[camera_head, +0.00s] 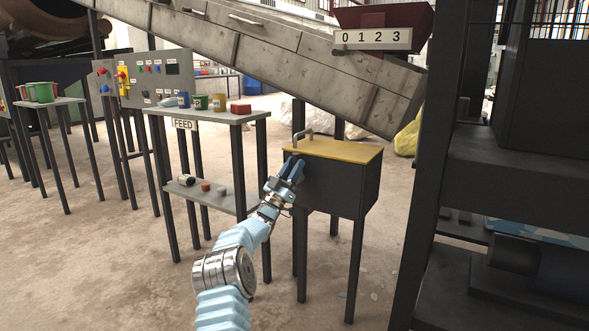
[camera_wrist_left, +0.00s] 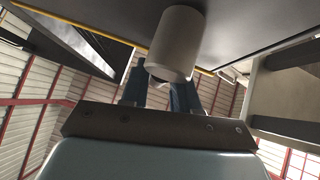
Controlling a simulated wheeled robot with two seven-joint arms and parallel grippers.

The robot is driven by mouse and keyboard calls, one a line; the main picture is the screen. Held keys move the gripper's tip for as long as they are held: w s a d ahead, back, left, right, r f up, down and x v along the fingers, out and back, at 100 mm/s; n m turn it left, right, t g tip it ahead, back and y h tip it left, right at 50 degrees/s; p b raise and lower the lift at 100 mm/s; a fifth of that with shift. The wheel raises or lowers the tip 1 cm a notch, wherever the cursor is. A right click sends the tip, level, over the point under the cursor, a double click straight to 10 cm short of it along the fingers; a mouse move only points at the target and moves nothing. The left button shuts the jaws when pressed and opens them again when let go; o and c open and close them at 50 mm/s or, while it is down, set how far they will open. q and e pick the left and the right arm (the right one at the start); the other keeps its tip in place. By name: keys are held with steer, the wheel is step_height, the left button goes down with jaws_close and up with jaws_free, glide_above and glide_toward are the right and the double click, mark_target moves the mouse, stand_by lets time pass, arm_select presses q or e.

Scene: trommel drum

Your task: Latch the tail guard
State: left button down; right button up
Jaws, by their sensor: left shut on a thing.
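A dark box with a yellow lid (camera_head: 340,150), which looks like the tail guard, stands on dark legs right of centre. A grey handle (camera_head: 302,133) rises from the lid's left end. The lid lies flat on the box. My left gripper (camera_head: 292,164) is at the box's left front, just below the lid edge. In the left wrist view a grey cylindrical knob (camera_wrist_left: 175,45) projects from the dark face, and my left gripper (camera_wrist_left: 160,93) is shut on it. The fingertips are partly hidden behind the knob. The latch's state cannot be made out. My right gripper is not in view.
The feed table (camera_head: 215,114) with several cups and a red block stands left of the box. A sloping conveyor (camera_head: 290,50) passes above and behind. A dark frame (camera_head: 440,180) rises close on the right. The floor in front is clear.

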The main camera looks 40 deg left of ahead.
arm_select(q)
steer(key=c, duration=0.9)
jaws_free()
steer(key=shift+f, duration=0.1)
steer(key=v, duration=1.3)
steer(key=shift+s+f, duration=0.2)
steer(key=shift+f, duration=0.05)
